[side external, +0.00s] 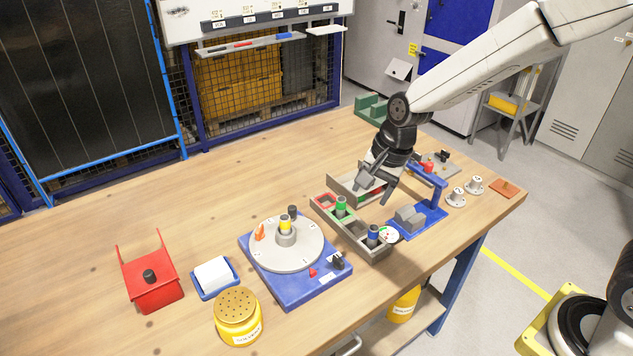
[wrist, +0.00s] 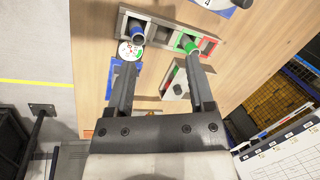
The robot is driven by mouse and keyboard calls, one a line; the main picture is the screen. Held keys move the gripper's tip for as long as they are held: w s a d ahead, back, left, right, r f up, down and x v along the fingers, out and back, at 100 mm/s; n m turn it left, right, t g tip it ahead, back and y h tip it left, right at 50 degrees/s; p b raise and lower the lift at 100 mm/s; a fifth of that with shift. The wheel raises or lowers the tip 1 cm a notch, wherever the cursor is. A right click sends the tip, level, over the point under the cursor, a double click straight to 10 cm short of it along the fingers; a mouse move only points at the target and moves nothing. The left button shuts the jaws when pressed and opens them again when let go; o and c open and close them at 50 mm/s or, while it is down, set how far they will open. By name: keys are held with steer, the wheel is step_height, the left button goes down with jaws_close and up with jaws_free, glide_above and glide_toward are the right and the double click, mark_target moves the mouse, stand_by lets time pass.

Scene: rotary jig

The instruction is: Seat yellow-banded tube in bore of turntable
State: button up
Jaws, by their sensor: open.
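The yellow-banded tube (side external: 285,223) stands upright in the raised grey collar at the middle of the turntable (side external: 265,259); how deep it sits is hard to tell. The turntable is a light grey disc on a blue base (side external: 304,292). My gripper (side external: 372,191) is to the right of it, above the far side of the tube rack (side external: 353,228), apart from the tube. In the wrist view my gripper (wrist: 162,62) has its fingers wide apart with nothing between them. Only an edge of the turntable base (wrist: 222,10) shows there.
The rack holds a green-banded tube (side external: 340,207) and a blue-banded tube (side external: 373,236). A blue fixture (side external: 425,217) stands right of it. An orange pointer (side external: 260,232) and a dark peg (side external: 293,211) stand on the disc. A yellow solvent can (side external: 238,318) and red bin (side external: 152,288) are left.

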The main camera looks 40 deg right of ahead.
steer(key=s+d+f+n+h, duration=0.1)
steer(key=s+d+n, duration=0.5)
steer(key=s+n, duration=0.6)
steer(key=shift+s+d+f+h, duration=0.15)
steer(key=shift+s+f+h, duration=0.25)
steer(key=shift+s+f, duration=0.2)
steer(key=shift+w, duration=0.1)
